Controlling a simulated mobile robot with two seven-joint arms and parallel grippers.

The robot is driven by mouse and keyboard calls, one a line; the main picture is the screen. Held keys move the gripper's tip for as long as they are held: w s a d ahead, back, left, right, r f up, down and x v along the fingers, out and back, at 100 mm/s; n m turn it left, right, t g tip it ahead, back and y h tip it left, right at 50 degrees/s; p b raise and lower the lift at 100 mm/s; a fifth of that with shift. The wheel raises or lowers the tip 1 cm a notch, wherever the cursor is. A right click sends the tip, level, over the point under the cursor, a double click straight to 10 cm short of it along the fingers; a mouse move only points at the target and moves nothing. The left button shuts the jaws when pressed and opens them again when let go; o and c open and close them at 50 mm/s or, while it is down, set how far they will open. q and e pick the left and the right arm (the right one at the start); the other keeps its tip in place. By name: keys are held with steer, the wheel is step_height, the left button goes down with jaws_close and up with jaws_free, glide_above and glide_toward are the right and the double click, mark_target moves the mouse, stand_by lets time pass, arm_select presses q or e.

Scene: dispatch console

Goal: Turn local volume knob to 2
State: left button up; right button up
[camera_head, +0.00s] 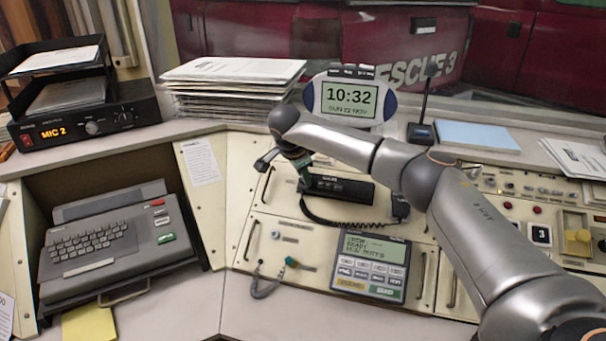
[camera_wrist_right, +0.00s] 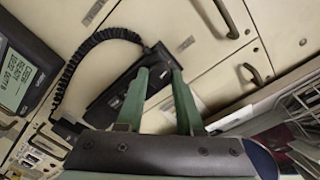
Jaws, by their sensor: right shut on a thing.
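My right gripper (camera_head: 304,180) reaches down to the left end of a black radio unit (camera_head: 345,190) with a coiled cord. In the right wrist view its two green fingers (camera_wrist_right: 160,76) close around the end of that unit (camera_wrist_right: 118,92). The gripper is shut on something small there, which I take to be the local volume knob. The knob, its pointer and its scale are hidden by the fingers, so its setting cannot be read. My left gripper is not in view.
A keypad terminal (camera_head: 371,268) sits below the radio unit. A clock (camera_head: 350,100) and a paper stack (camera_head: 235,82) stand behind. A keyboard device (camera_head: 105,240) is at left, with an amplifier marked MIC 2 (camera_head: 88,125) above it. My right arm crosses the right side.

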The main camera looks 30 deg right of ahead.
jaws_close()
